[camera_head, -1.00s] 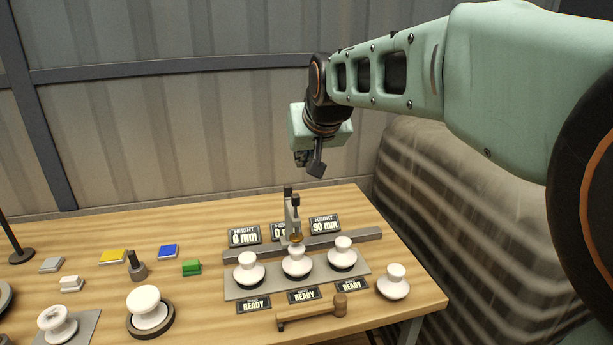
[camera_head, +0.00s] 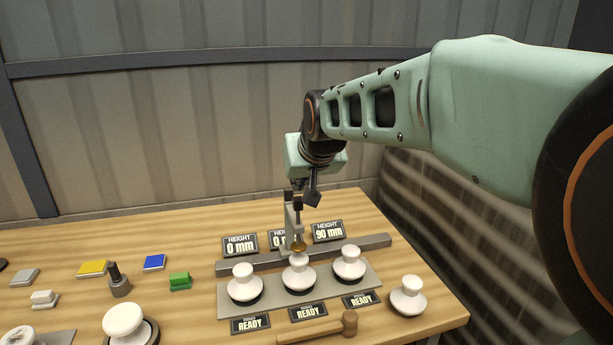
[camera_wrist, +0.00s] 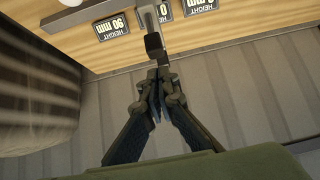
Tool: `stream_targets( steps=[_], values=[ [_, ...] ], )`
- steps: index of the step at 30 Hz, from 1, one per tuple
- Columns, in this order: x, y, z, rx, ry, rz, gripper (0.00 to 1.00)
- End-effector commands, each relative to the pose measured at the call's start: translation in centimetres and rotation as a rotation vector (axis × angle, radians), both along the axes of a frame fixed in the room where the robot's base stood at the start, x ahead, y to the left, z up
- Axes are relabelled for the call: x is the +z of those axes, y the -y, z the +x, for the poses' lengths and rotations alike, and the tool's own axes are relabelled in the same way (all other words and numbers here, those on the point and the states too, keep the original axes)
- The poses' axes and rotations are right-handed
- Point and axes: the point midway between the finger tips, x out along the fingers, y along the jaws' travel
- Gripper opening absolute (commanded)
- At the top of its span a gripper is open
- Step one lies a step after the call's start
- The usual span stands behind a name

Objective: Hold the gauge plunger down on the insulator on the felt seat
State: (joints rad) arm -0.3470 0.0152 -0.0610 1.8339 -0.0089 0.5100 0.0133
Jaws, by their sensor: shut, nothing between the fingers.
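A grey gauge (camera_head: 290,214) with a brass-coloured tip (camera_head: 298,246) stands behind the middle white insulator (camera_head: 299,273). The tip is close above that insulator; I cannot tell whether they touch. Two more white insulators, left (camera_head: 245,282) and right (camera_head: 349,263), stand on the same grey plate (camera_head: 370,283). Dark rims show under them, but I cannot tell which seat is felt. My gripper (camera_head: 313,200) points down beside the gauge's upper end, shut and empty. In the wrist view my gripper (camera_wrist: 159,78) is close to the gauge's black top (camera_wrist: 153,42); contact is unclear.
Height signs read 0 mm (camera_head: 240,245) and 90 mm (camera_head: 328,231); the middle one is partly hidden. Ready signs and a mallet (camera_head: 325,328) lie in front. A loose insulator (camera_head: 408,296) stands right. Coloured blocks and a dark post (camera_head: 119,281) are left.

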Motion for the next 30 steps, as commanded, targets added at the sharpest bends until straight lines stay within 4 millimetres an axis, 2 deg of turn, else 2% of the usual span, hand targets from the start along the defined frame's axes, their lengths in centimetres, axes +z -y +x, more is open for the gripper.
stream_targets(
  steps=[1,6,21,30],
  values=[
    [-0.8,0.0,-0.1,0.001,0.002,0.001,0.0],
    [-1.7,0.0,-0.3,0.001,0.003,0.001,0.0],
    [-2.1,0.0,-0.3,0.001,0.003,0.001,0.0],
    [-5.6,0.1,-0.3,0.0,0.001,0.0,0.0]
  ],
)
